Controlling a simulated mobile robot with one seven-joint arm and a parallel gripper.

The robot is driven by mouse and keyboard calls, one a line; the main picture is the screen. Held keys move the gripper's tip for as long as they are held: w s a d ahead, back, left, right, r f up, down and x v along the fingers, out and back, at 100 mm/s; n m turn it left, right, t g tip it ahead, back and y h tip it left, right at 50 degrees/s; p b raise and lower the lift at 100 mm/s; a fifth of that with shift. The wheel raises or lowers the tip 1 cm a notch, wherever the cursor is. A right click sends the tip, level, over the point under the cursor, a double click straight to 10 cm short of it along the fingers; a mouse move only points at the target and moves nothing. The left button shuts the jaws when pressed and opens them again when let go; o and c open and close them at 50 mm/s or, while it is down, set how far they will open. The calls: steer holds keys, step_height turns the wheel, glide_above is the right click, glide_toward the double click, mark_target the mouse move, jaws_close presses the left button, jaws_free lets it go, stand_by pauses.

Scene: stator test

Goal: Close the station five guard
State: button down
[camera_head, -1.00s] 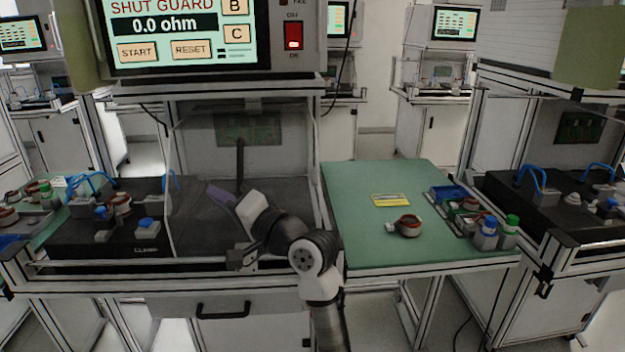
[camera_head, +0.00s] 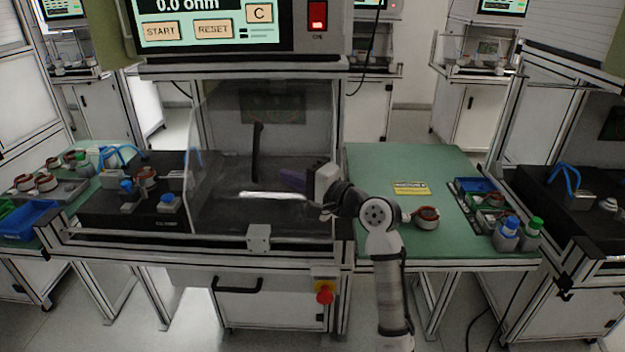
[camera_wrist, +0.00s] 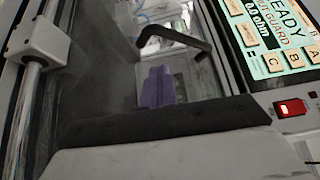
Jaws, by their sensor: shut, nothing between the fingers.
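The guard (camera_head: 222,130) is a clear panel on the middle station, below its screen. Its slanted left edge stands right of the black test fixture (camera_head: 150,218). A dark upright handle (camera_head: 257,150) is on the guard; it shows as a bent black bar in the wrist view (camera_wrist: 175,38). My gripper (camera_head: 290,179) has purple fingers, which are shut and empty. It is right of the handle and apart from it in the head view. In the wrist view my fingers (camera_wrist: 157,88) appear below the bar; I cannot tell whether they touch the panel.
A white block (camera_head: 258,238) sits on the front rail. A red emergency button (camera_head: 324,292) is below the rail's right end. The green table (camera_head: 375,165) at right holds a copper-wound ring (camera_head: 427,218) and a tray of parts. The wrist view's screen (camera_wrist: 275,35) reads "READY".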

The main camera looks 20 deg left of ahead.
steer(key=a, duration=0.1)
steer(key=s+a, duration=0.1)
steer(key=a+p, duration=0.1)
steer(key=shift+s+a, duration=0.3)
steer(key=shift+s, duration=0.1)
steer(key=shift+a, duration=0.1)
